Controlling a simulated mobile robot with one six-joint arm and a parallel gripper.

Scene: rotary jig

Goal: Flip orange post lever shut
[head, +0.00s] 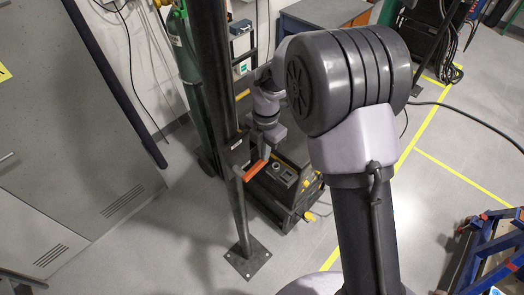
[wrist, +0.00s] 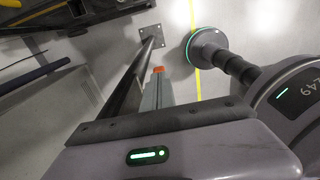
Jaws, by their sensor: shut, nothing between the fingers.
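The orange lever (head: 255,170) sits on a dark upright post (head: 243,215) in the head view. It sticks out to the right of the post, slanting up to the right. My gripper (head: 264,152) points down just above the lever's outer end, with its fingers together. In the wrist view, the grey fingers (wrist: 158,90) are shut, and a small bit of the orange lever (wrist: 158,69) shows just past their tips. The post also shows in the wrist view (wrist: 138,70), left of the fingers. I cannot tell whether the fingertips touch the lever.
The post stands on a square floor plate (head: 247,258). A dark machine (head: 285,180) stands behind the lever, close to my gripper. A green cylinder (head: 190,70) is behind the post. A blue frame (head: 490,255) stands at lower right. The floor left of the post is clear.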

